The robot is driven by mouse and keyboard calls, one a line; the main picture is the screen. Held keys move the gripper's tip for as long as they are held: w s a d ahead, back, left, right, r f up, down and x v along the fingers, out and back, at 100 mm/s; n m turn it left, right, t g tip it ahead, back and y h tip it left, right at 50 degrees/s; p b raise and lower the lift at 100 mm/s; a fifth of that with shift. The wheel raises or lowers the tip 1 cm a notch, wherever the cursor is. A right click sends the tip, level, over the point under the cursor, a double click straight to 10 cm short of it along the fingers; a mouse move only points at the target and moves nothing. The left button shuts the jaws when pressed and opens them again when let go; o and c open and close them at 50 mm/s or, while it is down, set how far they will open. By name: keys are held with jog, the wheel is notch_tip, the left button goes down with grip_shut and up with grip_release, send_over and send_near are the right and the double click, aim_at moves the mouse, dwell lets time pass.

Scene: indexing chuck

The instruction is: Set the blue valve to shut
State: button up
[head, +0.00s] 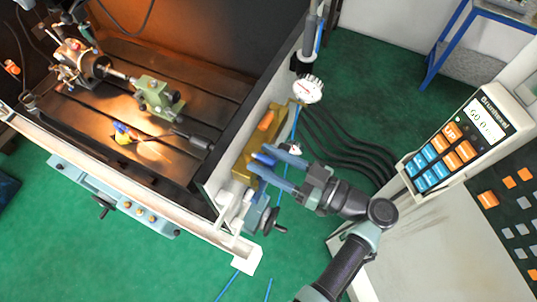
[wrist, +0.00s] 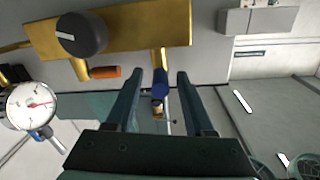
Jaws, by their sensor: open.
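The blue valve (wrist: 160,84) has a blue handle on a brass stub that comes off the brass manifold (wrist: 130,32). In the wrist view the handle looks in line with its stub. It also shows in the head view (head: 263,159), partly hidden by my fingers. My gripper (wrist: 160,75) is open, with one finger on each side of the blue handle. A gap shows on both sides, so the fingers look apart from it. In the head view my gripper (head: 261,160) reaches the manifold from the right.
An orange valve handle (wrist: 105,72) lies crosswise to its stub, left of the blue one. A dark knob (wrist: 81,34) sits on the manifold. A pressure gauge (wrist: 30,105) is at the left. Dark hoses (head: 345,140) run beside the arm. A control panel (head: 455,140) stands at right.

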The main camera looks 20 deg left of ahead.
grip_shut()
